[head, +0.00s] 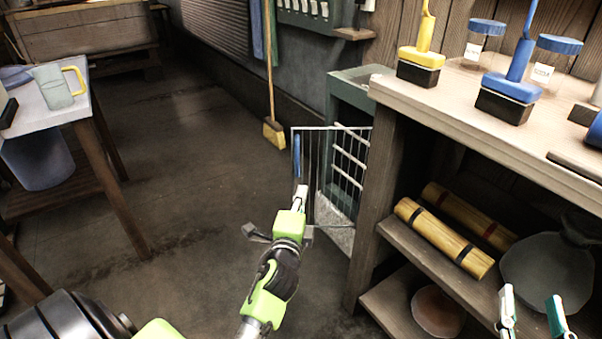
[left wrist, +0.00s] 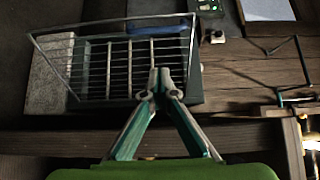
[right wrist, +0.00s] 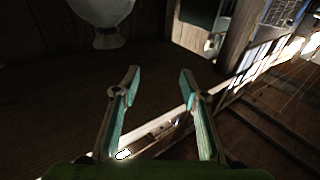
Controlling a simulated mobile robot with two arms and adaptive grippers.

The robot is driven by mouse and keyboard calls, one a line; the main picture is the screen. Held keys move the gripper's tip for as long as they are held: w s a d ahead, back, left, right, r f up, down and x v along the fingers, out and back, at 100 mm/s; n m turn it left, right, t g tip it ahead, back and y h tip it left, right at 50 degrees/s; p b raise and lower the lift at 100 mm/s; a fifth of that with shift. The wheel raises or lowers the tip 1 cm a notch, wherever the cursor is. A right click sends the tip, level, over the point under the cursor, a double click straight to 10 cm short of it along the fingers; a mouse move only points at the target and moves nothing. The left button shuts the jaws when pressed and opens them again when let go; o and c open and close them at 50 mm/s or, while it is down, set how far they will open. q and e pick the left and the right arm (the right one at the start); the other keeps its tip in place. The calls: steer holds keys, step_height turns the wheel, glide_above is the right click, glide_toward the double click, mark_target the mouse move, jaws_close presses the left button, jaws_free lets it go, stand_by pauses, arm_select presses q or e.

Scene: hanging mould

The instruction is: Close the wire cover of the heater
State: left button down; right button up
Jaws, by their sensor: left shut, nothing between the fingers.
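The heater (head: 345,88) is a grey-green box beside the wooden shelf unit. Its wire cover (head: 330,133) stands swung out from the heater's front, with pale bars visible behind it. The cover has a blue handle (head: 297,155); the cover (left wrist: 60,70) and handle (left wrist: 160,28) also show in the left wrist view. My left gripper (head: 302,190) is shut and empty, close to the cover's lower outer side; whether it touches cannot be told. Its fingertips (left wrist: 161,78) overlap the bars in the left wrist view. My right gripper (head: 532,300) is open and empty by the lower shelves, also open in its wrist view (right wrist: 160,78).
The shelf unit (head: 460,100) on the right carries brushes and jars; yellow rolls (head: 443,238) and a grey pot (head: 548,272) sit lower. A table (head: 62,117) with a jug stands at left. A broom (head: 272,130) leans behind. The middle floor is clear.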

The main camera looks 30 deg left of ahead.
mark_target(299, 168)
arm_select(q)
steer(key=shift+w+a+f+b, duration=0.1)
steer(key=shift+w+a+b, duration=0.3)
steer(key=shift+w+a, duration=1)
steer(key=shift+w+a+r+b, duration=0.1)
steer(key=shift+w+a+b, duration=0.35)
steer(key=shift+w+a, duration=0.9)
steer(key=shift+w+a+f+b, duration=0.1)
steer(key=shift+w+a+b, duration=0.5)
steer(key=shift+w, duration=1.3)
arm_select(e)
steer(key=s+r+t+y, duration=0.1)
steer(key=s+r+t, duration=0.1)
steer(key=r, duration=0.4)
steer(key=s+r+t+y, duration=0.1)
steer(key=s+r+t, duration=0.2)
steer(key=r+t, duration=0.2)
steer(key=shift+s+r+y, duration=0.25)
steer(key=shift+r+y, duration=0.15)
steer(key=shift+r, duration=0.25)
arm_select(q)
steer(key=shift+a, duration=0.2)
arm_select(e)
steer(key=shift+a+h, duration=0.1)
steer(key=shift+h, duration=0.2)
